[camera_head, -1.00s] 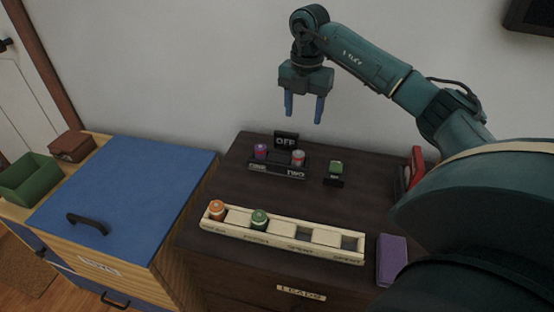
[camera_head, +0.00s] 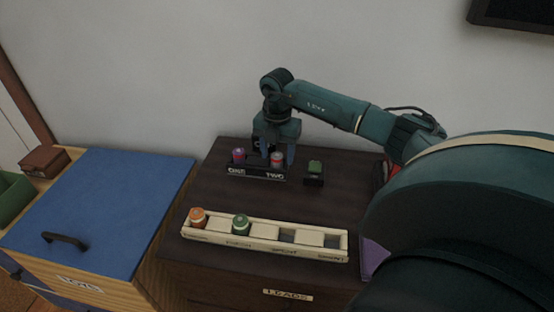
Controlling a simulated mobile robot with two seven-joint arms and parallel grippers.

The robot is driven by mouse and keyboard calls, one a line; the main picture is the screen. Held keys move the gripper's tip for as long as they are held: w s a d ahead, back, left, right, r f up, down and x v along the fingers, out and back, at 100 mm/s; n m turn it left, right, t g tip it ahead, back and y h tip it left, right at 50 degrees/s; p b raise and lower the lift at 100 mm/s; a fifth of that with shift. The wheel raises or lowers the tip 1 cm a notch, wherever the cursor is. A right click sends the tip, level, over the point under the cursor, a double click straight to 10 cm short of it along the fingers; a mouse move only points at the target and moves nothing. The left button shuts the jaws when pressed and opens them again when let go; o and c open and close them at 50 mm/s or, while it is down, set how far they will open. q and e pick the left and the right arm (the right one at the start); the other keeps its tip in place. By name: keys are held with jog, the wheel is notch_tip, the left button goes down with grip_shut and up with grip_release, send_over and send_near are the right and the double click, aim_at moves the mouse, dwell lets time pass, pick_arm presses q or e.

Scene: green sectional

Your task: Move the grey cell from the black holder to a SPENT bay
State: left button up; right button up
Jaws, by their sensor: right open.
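The grey cell (camera_head: 277,160), with a reddish band, stands upright in the black holder (camera_head: 243,173), in the part marked TWO. My left gripper is out of view.
A small black block with a green top (camera_head: 314,170) stands right of the holder. A purple item (camera_head: 373,257) lies beside the rack, partly hidden by my arm. A blue-topped cabinet (camera_head: 110,205) adjoins on the left. Dark tabletop between holder and rack is clear.

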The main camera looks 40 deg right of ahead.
jog(key=shift+c, duration=0.3)
jog(key=c, duration=1.1)
